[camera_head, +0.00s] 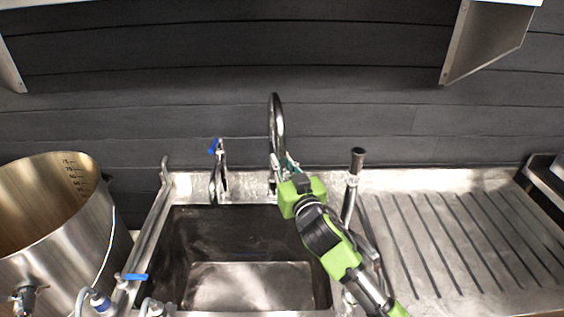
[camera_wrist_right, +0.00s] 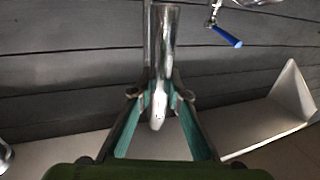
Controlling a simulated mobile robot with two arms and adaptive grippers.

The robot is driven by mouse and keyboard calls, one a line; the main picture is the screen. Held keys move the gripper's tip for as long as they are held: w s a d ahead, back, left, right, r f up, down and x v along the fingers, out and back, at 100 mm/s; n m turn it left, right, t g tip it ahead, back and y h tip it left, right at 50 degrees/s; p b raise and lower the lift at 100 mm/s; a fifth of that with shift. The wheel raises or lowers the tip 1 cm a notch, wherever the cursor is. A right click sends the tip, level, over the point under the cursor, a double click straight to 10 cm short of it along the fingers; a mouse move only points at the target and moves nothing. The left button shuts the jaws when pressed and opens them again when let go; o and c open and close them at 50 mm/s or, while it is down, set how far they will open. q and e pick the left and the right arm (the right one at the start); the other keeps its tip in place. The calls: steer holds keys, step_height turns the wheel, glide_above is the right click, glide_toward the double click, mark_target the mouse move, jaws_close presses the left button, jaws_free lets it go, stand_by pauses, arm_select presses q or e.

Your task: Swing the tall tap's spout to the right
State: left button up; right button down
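The tall tap (camera_head: 277,118) is a shiny metal gooseneck behind the sink. Its arch shows above my right gripper, and its lower part is partly hidden. My right gripper (camera_head: 285,164) reaches up to it from the lower right. In the right wrist view the tap's spout (camera_wrist_right: 162,45) stands between the two teal-lined fingers of the right gripper (camera_wrist_right: 160,88). The fingers lean inward, and their tips appear to close on the spout from both sides near its end. My left gripper is not in view.
A dark sink basin (camera_head: 170,245) lies below. A smaller blue-levered tap (camera_head: 220,175) stands left of the tall tap. An upright metal pipe (camera_head: 356,162) stands close right of my arm. A large steel pot (camera_head: 60,245) is at left. The ribbed drainboard (camera_head: 455,240) at right is clear.

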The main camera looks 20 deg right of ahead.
steer(key=shift+d, duration=0.1)
steer(key=w+d+p, duration=0.1)
steer(key=d, duration=0.9)
steer(key=shift+w+d+p, duration=0.15)
steer(key=shift+p, duration=0.2)
stand_by(0.3)
steer(key=c, duration=1.9)
jaws_free()
